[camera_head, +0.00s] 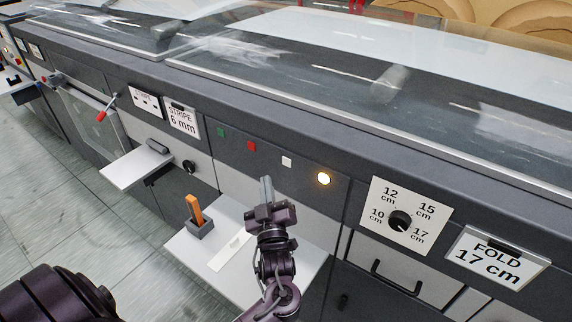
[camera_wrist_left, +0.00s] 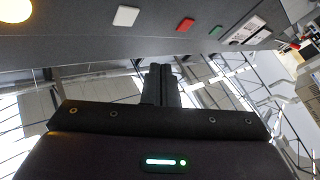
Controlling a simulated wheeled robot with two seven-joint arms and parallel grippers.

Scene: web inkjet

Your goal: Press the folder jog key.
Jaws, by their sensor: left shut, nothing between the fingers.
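A row of controls runs along the dark panel: a green key (camera_head: 220,132), a red key (camera_head: 251,146), a white key (camera_head: 287,161) and a glowing round yellow lamp (camera_head: 323,178). None has a readable label, so I cannot tell by name which is the folder jog key. My left gripper (camera_head: 266,183) is shut and empty, in front of the panel, below the white key and apart from it. In the left wrist view, the shut fingers (camera_wrist_left: 160,72) point up between the white key (camera_wrist_left: 126,16) and the red key (camera_wrist_left: 185,25). My right gripper is not in view.
A dial plate (camera_head: 418,205) and a FOLD 17 cm sign (camera_head: 496,257) are to the right. A pale shelf (camera_head: 185,243) with an orange item (camera_head: 195,210) in a holder lies below the panel. A STRIPE 6 mm sign (camera_head: 182,119) is to the left.

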